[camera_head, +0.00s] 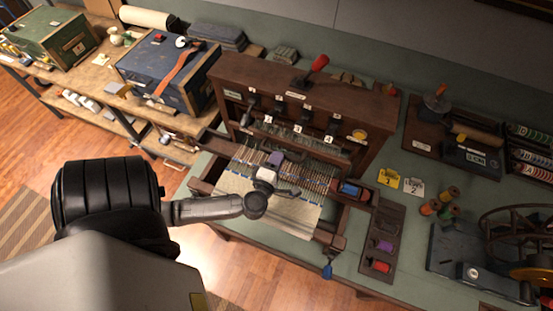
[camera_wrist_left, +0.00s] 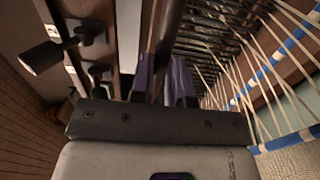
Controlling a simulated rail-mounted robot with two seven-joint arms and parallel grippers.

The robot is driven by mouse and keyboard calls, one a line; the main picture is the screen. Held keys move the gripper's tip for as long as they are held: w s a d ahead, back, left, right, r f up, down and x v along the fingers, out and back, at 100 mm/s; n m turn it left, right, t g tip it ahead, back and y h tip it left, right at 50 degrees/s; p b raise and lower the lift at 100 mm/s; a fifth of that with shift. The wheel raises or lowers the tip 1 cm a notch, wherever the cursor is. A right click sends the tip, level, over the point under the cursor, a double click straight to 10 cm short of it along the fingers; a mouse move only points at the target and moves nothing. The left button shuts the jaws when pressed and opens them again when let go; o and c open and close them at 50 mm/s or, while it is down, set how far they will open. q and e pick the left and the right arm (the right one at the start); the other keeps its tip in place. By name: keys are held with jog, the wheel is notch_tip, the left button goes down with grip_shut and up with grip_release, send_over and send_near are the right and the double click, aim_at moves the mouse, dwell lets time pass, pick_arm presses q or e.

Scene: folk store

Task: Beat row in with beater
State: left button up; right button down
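The table loom (camera_head: 300,120) is a dark wooden frame with numbered levers, and pale warp threads (camera_head: 318,180) run from it to the woven cloth (camera_head: 285,213). My left gripper (camera_head: 277,158) reaches over the warp close to the front of the loom. In the left wrist view its two purple fingers (camera_wrist_left: 162,80) stand close together on either side of a dark bar that looks like the beater (camera_wrist_left: 173,35). The bar fills the narrow gap between them. In the head view the gripper and wrist hide part of the beater. My right gripper is not in view.
A shuttle (camera_head: 350,189) lies at the loom's right side. A tray with purple and red spools (camera_head: 381,246), number tags (camera_head: 389,178) and thread spools (camera_head: 430,207) lie further right. A blue chest (camera_head: 165,70) stands left of the loom. Loom levers (camera_wrist_left: 45,55) show in the left wrist view.

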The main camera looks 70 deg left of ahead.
pick_arm(q)
jog(key=shift+c, duration=1)
jog(key=p+v, duration=0.1)
jog(key=v, duration=0.8)
jog(key=shift+p, duration=0.35)
jog(key=shift+v, duration=3.55)
grip_shut()
